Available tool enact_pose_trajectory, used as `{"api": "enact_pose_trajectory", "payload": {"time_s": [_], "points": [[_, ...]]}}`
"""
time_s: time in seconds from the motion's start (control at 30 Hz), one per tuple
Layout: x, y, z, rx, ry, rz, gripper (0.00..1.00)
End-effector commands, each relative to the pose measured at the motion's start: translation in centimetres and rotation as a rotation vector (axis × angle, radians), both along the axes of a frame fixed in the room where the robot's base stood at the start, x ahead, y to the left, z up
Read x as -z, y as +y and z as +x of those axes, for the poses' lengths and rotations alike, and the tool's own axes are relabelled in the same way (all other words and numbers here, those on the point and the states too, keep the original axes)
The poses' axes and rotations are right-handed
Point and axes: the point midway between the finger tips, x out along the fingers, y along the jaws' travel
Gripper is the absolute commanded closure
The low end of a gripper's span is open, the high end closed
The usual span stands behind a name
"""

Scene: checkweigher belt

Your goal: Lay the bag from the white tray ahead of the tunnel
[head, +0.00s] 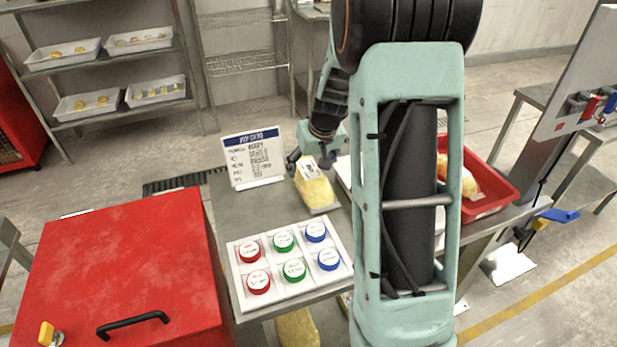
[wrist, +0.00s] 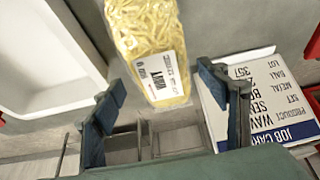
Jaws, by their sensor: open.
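A clear bag of yellow noodle-like pieces with a white label (head: 316,192) lies on the grey table, beside the white tray (head: 343,170), not in it. The tray is mostly hidden behind my arm. In the wrist view the bag (wrist: 150,35) lies on grey surface between the white tray (wrist: 45,45) at left and the job card at right. My gripper (head: 318,165) is open above the bag's labelled end. In the wrist view its fingers (wrist: 165,85) stand apart on either side of that end, with gaps visible. I cannot make out the tunnel.
The job card (head: 252,157) stands close beside the gripper. A panel of red, green and blue round caps (head: 290,290) lies nearer. A red tray (head: 492,208) holding a yellow bag is at right, a red cabinet (head: 125,265) at left. Shelves (head: 115,112) with small trays stand behind.

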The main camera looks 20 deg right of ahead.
Motion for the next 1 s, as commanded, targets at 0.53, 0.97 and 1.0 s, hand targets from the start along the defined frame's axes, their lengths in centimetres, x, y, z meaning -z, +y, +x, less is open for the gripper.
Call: {"api": "enact_pose_trajectory", "payload": {"time_s": [0.53,0.97,1.0], "points": [[5.0,-0.1,2.1,0.001,0.001,0.002,0.32],[5.2,-0.1,2.2,0.002,-0.001,0.001,0.48],[5.2,-0.1,2.2,0.002,-0.001,0.001,0.53]]}}
